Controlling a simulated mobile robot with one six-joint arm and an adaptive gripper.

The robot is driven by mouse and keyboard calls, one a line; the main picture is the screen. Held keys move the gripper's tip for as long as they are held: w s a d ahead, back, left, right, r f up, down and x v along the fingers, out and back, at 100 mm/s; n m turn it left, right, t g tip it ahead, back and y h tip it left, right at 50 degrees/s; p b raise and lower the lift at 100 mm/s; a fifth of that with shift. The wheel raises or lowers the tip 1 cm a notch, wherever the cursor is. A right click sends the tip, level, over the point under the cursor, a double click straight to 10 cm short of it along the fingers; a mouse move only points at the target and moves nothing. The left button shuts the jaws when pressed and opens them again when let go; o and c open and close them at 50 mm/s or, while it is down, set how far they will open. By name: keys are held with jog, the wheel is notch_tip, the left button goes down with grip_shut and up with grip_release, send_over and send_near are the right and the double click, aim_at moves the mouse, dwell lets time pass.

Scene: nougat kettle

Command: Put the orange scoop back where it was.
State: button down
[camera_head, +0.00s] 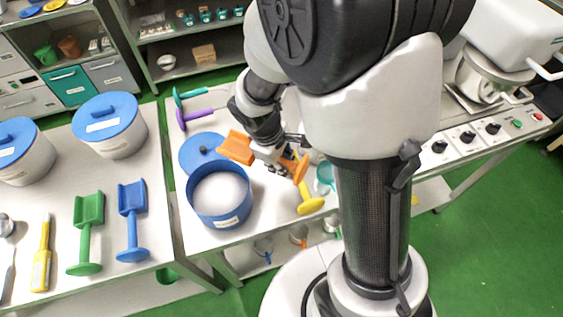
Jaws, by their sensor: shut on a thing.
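The orange scoop (236,147) is in the head view, its open pan pointing left just above the far rim of a blue tub (221,196) of white powder. My gripper (272,159) is shut on the scoop's handle, to the right of the pan. Part of the orange handle shows right of the fingers, close to a yellow tool (309,204). I cannot tell whether the scoop touches the bench or the tub rim. My arm hides much of the bench behind and to the right.
A blue lid (196,143) lies behind the tub. Teal (190,96) and purple (194,117) tools lie farther back. A green scoop (88,212) and a blue scoop (132,200) lie on the left table. A teal item (325,174) sits beside my arm.

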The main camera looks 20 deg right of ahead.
jog(key=shift+f+b, duration=0.35)
jog(key=shift+f, duration=0.2)
jog(key=c, duration=1.5)
grip_release()
jog(key=shift+o, duration=0.2)
jog(key=shift+r, duration=0.1)
jog(key=w+p+v, duration=0.1)
jog(key=p+v, duration=0.4)
jog(key=v, duration=0.8)
jog(key=s+d+r+m+t+y, duration=0.2)
jog(key=s+d+r+m+t, duration=0.1)
jog(key=s+r+m, duration=0.6)
jog(key=s+r+t, duration=0.1)
jog(key=s+r, duration=0.3)
jog(key=s, duration=0.2)
jog(key=shift+s+y, duration=0.2)
jog(key=shift+y, duration=0.1)
